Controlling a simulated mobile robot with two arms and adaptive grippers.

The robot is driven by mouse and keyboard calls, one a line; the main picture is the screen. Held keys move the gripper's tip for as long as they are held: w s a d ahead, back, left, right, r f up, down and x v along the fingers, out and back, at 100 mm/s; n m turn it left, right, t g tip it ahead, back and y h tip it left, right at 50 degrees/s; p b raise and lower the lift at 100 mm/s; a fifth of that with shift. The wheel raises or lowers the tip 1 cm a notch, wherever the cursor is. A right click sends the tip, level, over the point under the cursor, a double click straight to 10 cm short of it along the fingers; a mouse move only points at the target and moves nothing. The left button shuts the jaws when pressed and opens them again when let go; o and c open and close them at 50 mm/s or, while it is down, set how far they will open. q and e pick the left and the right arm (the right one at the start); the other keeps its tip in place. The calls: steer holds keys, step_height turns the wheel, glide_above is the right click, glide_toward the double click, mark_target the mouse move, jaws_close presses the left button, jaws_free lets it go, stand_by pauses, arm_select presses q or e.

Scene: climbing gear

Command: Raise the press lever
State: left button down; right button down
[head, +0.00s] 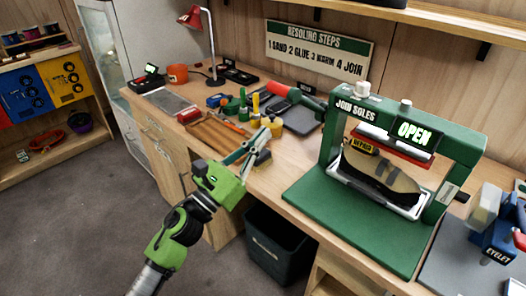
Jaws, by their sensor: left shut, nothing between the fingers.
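The green press (470,150), labelled "JOIN SOLES", stands on the bench at the right. Its display reads "OPEN". A lever with a thick red grip (277,90) and a dark rod sticks out from the press's left side, tilted a little up toward its grip end. A shoe with a "REPAIR" tag (384,172) sits in the white tray under the red press plate (402,149). My left gripper (267,136) is shut and empty, over the bench's front edge below and left of the lever grip, apart from it. My right gripper is out of view.
A wooden tray (208,133), small bottles, brushes and a dark pad crowd the bench left of the press. A red lamp (196,19) stands behind. A dark bin (275,248) is below. A blue eyelet machine (503,235) is at the right.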

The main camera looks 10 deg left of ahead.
arm_select(q)
steer(key=w+d+r+p, duration=0.2)
steer(key=w+r+p, duration=0.2)
steer(key=r+p, duration=0.3)
steer(key=w+d+r+p, duration=0.2)
steer(key=w+r+p, duration=0.2)
steer(key=r+p, duration=0.4)
steer(key=shift+w+d+r+g, duration=0.15)
steer(key=shift+d+r+g, duration=0.25)
steer(key=shift+r, duration=0.3)
steer(key=shift+w, duration=0.1)
steer(key=shift+a, duration=0.1)
